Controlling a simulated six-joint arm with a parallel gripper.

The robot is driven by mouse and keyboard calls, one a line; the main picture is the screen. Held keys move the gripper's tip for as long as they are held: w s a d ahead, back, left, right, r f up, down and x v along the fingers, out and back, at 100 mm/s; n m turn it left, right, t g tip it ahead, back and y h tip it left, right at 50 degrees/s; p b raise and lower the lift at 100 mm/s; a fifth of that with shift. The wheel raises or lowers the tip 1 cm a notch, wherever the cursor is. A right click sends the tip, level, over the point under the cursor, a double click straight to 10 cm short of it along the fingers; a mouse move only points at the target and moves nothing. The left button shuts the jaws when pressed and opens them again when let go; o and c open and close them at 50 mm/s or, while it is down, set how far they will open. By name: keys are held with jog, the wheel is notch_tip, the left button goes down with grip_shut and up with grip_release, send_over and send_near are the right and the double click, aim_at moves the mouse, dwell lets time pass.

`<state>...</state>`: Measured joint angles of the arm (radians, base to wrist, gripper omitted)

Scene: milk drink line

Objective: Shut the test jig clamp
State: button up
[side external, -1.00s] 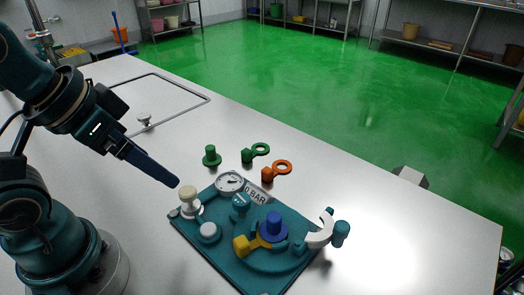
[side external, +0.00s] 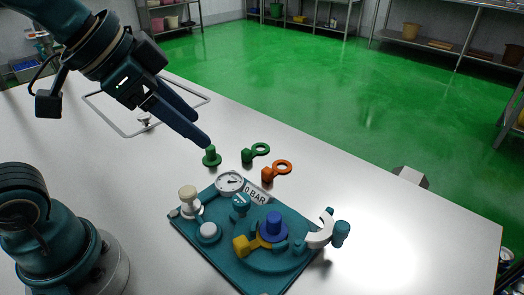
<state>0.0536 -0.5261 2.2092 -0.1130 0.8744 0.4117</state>
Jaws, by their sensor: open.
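The test jig is a teal plate (side external: 203,262) on the steel table, with a round gauge (side external: 229,183) and a "0 BAR" label (side external: 256,193) at its back edge. A white curved clamp piece (side external: 320,231) with a teal knob (side external: 341,231) stands at its right end, swung out from the blue-topped part (side external: 273,226). A yellow piece (side external: 246,245) sits beside the blue part. My gripper (side external: 203,138) is open and empty, in the air behind and left of the jig, near the green plug. It touches nothing that I can see.
A green plug (side external: 211,157), a green ring tag (side external: 257,152) and an orange ring tag (side external: 278,170) lie behind the jig.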

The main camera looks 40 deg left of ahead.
jog(key=w+d+m+h, duration=0.2)
jog(key=w+d+m, duration=0.2)
jog(key=w+d, duration=0.15)
jog(key=m+g+h, duration=0.1)
jog(key=m+g, duration=0.2)
jog(key=m, duration=0.1)
send_near(342, 224)
jog(key=w, duration=0.4)
jog(key=shift+m+g, duration=0.3)
jog(key=shift+g, duration=0.6)
jog(key=f, duration=0.1)
jog(key=s+d+f, duration=0.1)
jog(key=f, duration=0.1)
jog(key=d+f, duration=0.1)
jog(key=f, duration=0.1)
jog(key=shift+s+d, duration=0.15)
jog(key=shift+s, duration=0.2)
jog(key=shift+x, duration=2.4)
grip_shut()
jog(key=shift+r, duration=0.1)
